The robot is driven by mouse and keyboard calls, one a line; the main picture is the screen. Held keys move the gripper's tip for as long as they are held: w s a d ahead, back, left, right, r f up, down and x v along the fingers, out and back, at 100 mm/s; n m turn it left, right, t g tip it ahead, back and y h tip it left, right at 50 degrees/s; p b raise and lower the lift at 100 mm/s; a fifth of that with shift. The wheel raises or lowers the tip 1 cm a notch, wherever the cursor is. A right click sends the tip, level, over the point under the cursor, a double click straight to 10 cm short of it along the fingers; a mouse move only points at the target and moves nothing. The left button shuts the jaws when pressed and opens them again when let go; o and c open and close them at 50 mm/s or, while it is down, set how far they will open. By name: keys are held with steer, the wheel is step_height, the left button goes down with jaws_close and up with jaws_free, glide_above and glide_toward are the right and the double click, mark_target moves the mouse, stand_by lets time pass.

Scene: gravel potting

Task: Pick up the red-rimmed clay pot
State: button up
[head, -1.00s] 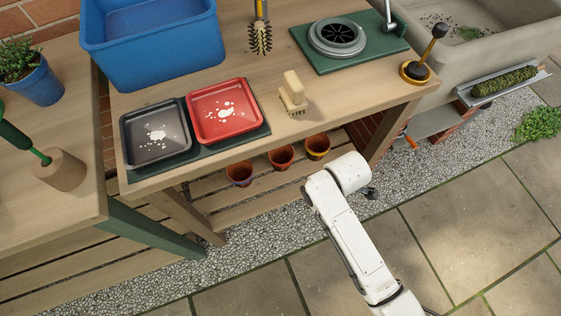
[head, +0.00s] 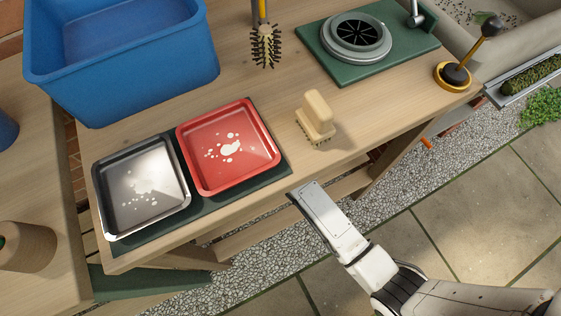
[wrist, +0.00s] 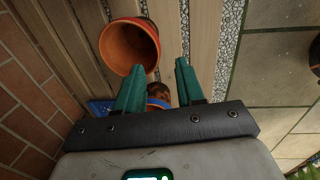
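In the wrist view, a clay pot (wrist: 128,45) with an orange inside and a rim that looks red shows its open mouth, up and left of my fingers. My gripper (wrist: 159,70) has two green fingers standing apart with nothing held between them. The red-looking pot is just beyond the left fingertip, apart from it as far as I can tell. A second clay pot (wrist: 158,90) with a blue rim shows in the gap between the fingers, partly hidden. In the head view, the table top hides the pots and my gripper.
The potting table (head: 270,190) stands above the slatted shelf (wrist: 185,25). A brick wall (wrist: 30,100) runs along the left in the wrist view. A red tray (head: 255,175), a metal tray (head: 125,220) and a brush (head: 317,115) stand on top. Paving (wrist: 270,70) lies open on the right.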

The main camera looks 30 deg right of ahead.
steer(key=f+b, duration=0.1)
steer(key=f, duration=0.2)
steer(key=w+f+b, duration=0.1)
steer(key=f+b, duration=0.1)
steer(key=f, duration=0.2)
steer(key=w+f+b, duration=0.1)
steer(key=f+b, duration=0.1)
steer(key=f, duration=0.1)
steer(key=shift+f, duration=0.3)
steer(key=shift+c, duration=0.2)
jaws_close()
